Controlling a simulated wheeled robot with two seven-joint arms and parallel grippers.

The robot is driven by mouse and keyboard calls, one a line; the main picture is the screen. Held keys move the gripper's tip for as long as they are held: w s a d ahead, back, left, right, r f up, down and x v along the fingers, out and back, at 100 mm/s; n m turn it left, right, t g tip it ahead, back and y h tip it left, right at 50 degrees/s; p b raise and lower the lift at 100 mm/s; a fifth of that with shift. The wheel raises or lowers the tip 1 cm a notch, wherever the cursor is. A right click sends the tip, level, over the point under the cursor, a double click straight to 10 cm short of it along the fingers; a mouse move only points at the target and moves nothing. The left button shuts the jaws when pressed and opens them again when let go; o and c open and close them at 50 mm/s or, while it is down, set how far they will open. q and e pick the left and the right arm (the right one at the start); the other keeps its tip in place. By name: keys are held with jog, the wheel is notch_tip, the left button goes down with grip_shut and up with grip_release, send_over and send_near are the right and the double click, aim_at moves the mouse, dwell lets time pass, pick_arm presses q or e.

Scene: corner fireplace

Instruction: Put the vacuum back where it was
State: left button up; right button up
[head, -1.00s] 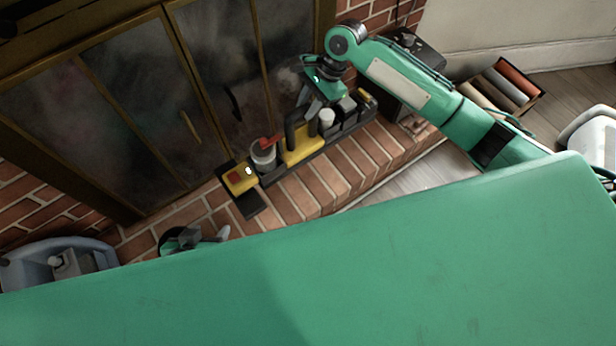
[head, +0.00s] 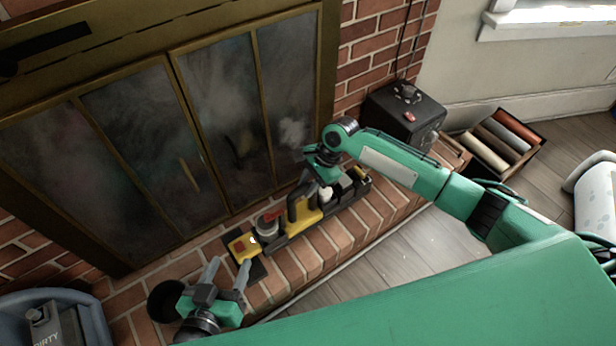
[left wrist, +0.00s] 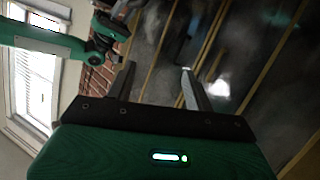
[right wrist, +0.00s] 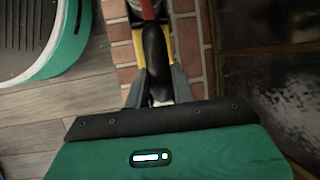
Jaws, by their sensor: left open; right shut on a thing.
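The vacuum (head: 308,218) is long, yellow and black with a grey canister and red parts. It lies along the brick hearth in front of the fireplace, its yellow-and-red end (head: 241,246) toward the left. My right gripper (head: 308,178) is over it. In the right wrist view, my right gripper (right wrist: 157,82) is shut on the vacuum's black handle (right wrist: 154,48). I cannot tell whether the vacuum touches the hearth. My left gripper (head: 227,272) is open and empty, left of the vacuum's end. Its spread fingers also show in the left wrist view (left wrist: 157,82).
Glass fireplace doors (head: 215,120) stand close behind the vacuum. A black box (head: 403,112) is at the right end of the hearth, near a crate of coloured rolls (head: 497,143). A blue-grey tub (head: 88,310) is at lower left. Wooden floor (head: 400,255) is clear in front.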

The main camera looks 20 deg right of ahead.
aim_at(308, 211)
notch_tip(308, 211, down, 2)
jog(key=shift+f+b, duration=0.25)
jog(key=shift+b, duration=0.05)
jog(key=shift+f, duration=0.45)
notch_tip(308, 211, down, 3)
jog(key=shift+a+r+b, duration=0.1)
jog(key=shift+b, duration=0.55)
jog(key=shift+f, duration=0.2)
pick_arm(q)
jog(key=w+a+r+t, duration=0.1)
jog(key=w+r+t, duration=0.3)
jog(key=r, duration=0.5)
jog(key=shift+a+t+h, duration=0.4)
jog(key=shift+t, duration=0.6)
pick_arm(e)
jog(key=o, duration=0.6)
jog(key=shift+f, duration=0.2)
pick_arm(q)
jog(key=shift+s+f, duration=0.1)
jog(key=shift+f, duration=0.05)
pick_arm(e)
jog(key=o, duration=0.4)
jog(key=shift+c, duration=0.2)
